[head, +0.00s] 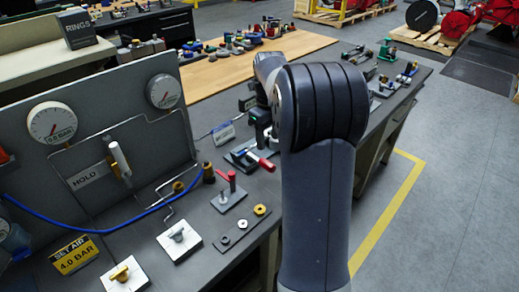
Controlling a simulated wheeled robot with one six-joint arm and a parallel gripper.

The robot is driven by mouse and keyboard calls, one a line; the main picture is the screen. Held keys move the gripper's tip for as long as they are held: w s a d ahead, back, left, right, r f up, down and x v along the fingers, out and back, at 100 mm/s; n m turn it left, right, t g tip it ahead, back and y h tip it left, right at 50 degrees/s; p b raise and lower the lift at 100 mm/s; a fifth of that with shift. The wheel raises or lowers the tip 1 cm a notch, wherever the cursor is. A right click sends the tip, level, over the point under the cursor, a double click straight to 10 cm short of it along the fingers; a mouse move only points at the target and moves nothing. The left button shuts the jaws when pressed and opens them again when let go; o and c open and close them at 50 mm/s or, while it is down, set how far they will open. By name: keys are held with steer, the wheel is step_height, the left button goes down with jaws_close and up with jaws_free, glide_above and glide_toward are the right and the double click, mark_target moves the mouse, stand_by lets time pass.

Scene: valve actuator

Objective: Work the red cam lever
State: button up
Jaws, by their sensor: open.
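A small red lever (232,182) stands upright on a grey plate on the bench, left of my arm. A second red handle (262,160) with a pale end lies slanted on a dark clamp-like fixture just behind it, close to my arm's edge. I cannot tell for sure which of the two is the cam lever. My arm rises in front of the bench and bends away at the top.
A grey panel (95,105) with two gauges and a HOLD label stands at left. A blue hose (110,228) crosses the bench (215,268). White plates with knobs (179,240) and a plate with nuts (240,226) lie near its front edge. Open floor (440,190) is at right.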

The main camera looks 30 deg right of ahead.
mark_target(268, 162)
steer(key=shift+m, duration=0.3)
steer(key=f, duration=1)
steer(key=shift+w+d+f+p, duration=0.2)
steer(key=shift+w+f+p, duration=0.1)
steer(key=shift+f+p, duration=0.1)
jaws_close()
